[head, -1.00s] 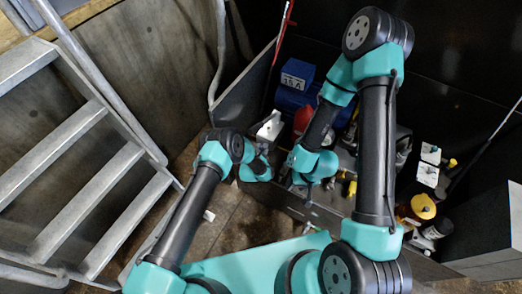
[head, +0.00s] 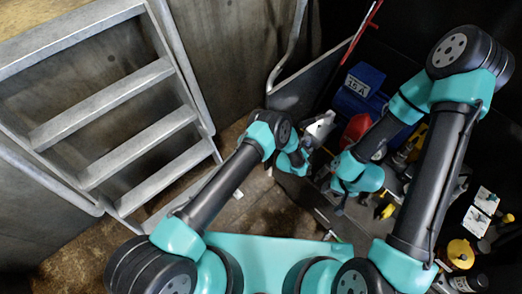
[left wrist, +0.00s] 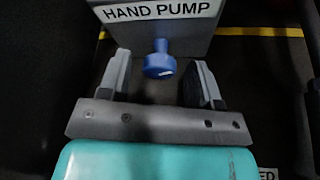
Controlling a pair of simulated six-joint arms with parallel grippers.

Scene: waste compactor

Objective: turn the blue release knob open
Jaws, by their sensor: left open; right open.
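The blue release knob (left wrist: 160,60) shows in the left wrist view, sticking out from a grey box (left wrist: 160,38) labelled HAND PUMP. My left gripper (left wrist: 162,80) is open, with one finger on each side of the knob in the picture. Gaps show between the knob and both fingers, and no contact is visible. In the head view my left gripper (head: 306,160) is small and partly hidden by its own wrist, and I cannot make out the knob there. My right gripper (head: 341,206) is lower, pointing down and open, with nothing visible in it.
A blue box (head: 362,80) and a red container (head: 356,128) stand behind the arms. White switch plates (head: 481,209) and a yellow round part (head: 461,252) are at the right. A metal stair (head: 120,125) fills the left. A yellow stripe (left wrist: 260,31) crosses the dark background.

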